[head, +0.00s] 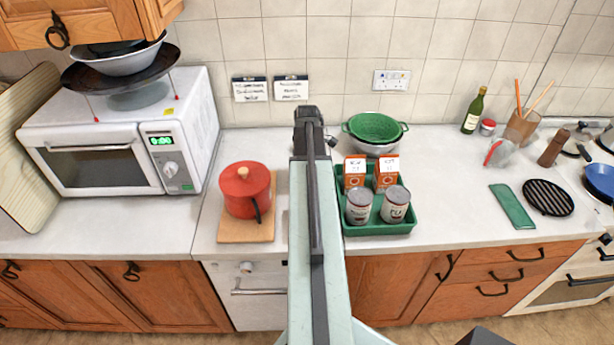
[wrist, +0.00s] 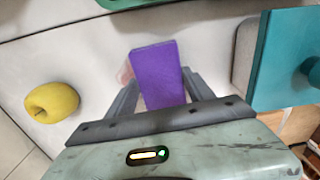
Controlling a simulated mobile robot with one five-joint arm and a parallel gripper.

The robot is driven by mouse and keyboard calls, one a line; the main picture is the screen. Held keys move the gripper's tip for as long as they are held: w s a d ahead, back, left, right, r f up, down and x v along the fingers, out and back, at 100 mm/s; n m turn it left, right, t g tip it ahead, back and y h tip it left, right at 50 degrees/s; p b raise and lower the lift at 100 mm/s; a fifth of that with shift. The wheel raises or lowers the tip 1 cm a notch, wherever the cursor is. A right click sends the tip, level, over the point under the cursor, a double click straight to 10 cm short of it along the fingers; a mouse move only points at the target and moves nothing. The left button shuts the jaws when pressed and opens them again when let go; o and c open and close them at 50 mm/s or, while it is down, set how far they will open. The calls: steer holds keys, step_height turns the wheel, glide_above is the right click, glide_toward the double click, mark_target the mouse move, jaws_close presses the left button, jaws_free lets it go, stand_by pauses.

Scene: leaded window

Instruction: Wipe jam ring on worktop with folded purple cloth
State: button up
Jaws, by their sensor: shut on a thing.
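The folded purple cloth (wrist: 158,75) is between the two grey fingers of my gripper (wrist: 160,82) in the wrist view. The gripper is shut on it, and the cloth's far end sticks out past the fingertips over a pale surface. A faint pinkish patch (wrist: 126,72) shows at the cloth's left edge; I cannot tell if it is the jam ring, partly covered. In the head view my arm reaches over the worktop (head: 445,180) towards the tiled wall. There the arm hides the cloth, and no jam ring shows.
In the wrist view a yellow apple (wrist: 52,102) lies left and a teal panel with a round knob (wrist: 285,55) stands right. In the head view a red pot (head: 245,190) is left of my arm; a green tray (head: 378,229) with cans and cartons is close on its right.

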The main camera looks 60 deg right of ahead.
steer(key=shift+r+p, duration=2.85)
steer(key=shift+r, duration=0.15)
step_height(320, 180, up, 3)
steer(key=p, duration=0.3)
step_height(320, 180, up, 14)
steer(key=p, duration=1.4)
step_height(320, 180, down, 20)
steer(key=b, duration=2)
steer(key=shift+f, duration=0.15)
steer(key=shift+r, duration=0.25)
